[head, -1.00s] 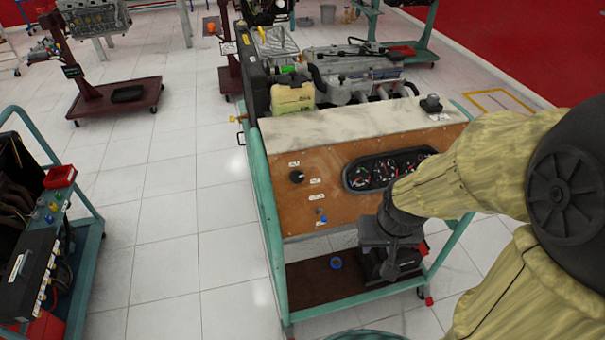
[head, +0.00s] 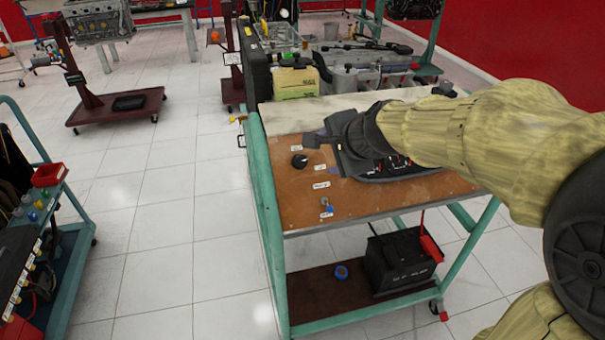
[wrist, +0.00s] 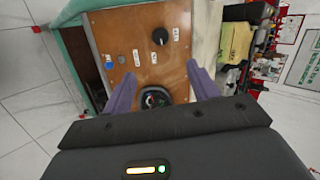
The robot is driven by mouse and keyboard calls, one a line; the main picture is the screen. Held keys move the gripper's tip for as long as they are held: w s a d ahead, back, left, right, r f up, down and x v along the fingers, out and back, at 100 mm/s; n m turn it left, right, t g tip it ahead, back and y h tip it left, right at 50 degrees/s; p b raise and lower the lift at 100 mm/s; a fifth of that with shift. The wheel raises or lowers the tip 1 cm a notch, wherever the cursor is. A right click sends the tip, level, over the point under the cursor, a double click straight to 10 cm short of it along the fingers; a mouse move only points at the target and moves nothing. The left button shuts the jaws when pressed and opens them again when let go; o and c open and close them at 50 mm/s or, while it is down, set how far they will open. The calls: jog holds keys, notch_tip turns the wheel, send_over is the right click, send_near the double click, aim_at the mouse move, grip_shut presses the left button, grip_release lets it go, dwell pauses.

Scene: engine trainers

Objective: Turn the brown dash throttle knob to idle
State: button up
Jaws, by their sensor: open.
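A black round knob (head: 299,161) sits on the brown dash panel (head: 300,205), near its upper left, with small white labels around it. It also shows in the wrist view (wrist: 160,36), beyond and between my fingertips, with a pale pointer mark. No brown knob shows; the panel is brown. My gripper (head: 322,147) is open and empty, just right of the knob in the head view and apart from it. In the wrist view its two purple-grey fingers (wrist: 160,82) stand wide apart on either side of the gauge cluster (wrist: 156,98). My arm hides part of the gauges in the head view.
A blue-tipped switch (head: 326,207) is lower on the panel. The teal cart frame (head: 262,190) edges the panel. A black battery (head: 400,260) and blue roll (head: 341,271) are on the lower shelf. An engine (head: 370,75) stands behind.

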aim_at(301, 161)
jog(key=shift+r, duration=0.1)
jog(key=b+x, duration=0.5)
jog(key=x, duration=1.2)
jog(key=shift+w+f, duration=0.1)
jog(key=shift+f, duration=0.2)
jog(key=shift+c, duration=0.2)
jog(key=c, duration=0.9)
